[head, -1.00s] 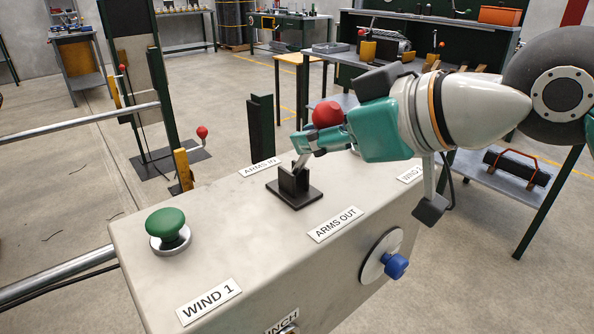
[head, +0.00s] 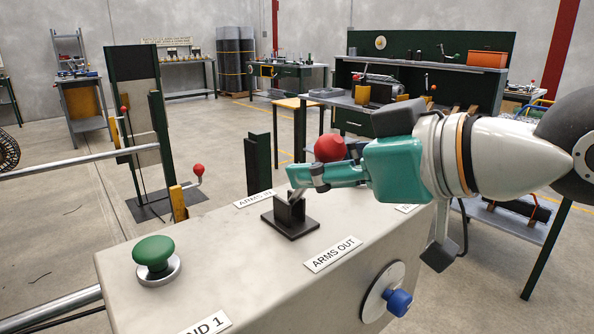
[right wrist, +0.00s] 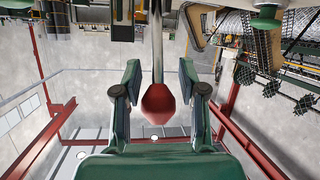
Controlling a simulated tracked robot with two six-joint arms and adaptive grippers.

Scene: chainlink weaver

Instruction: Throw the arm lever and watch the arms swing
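The arm lever has a red ball knob (head: 329,148) and stands in a black slotted base (head: 290,224) on the pale console top. Its upper part leans to the right in the head view, and my fingers hide much of its shaft. The "ARMS IN" label (head: 254,198) is behind the base and the "ARMS OUT" label (head: 333,254) in front. My right gripper (head: 294,190) reaches in from the right at the lever. In the right wrist view, the red knob (right wrist: 158,103) and shaft sit between the parted fingers, with gaps on both sides. My left gripper is not in view.
A green push button (head: 154,251) is on the console's left end, and a blue knob (head: 398,302) is on its front face. A second red-knobbed lever (head: 197,171) and dark posts (head: 258,165) stand behind. Workbenches (head: 370,112) are farther back.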

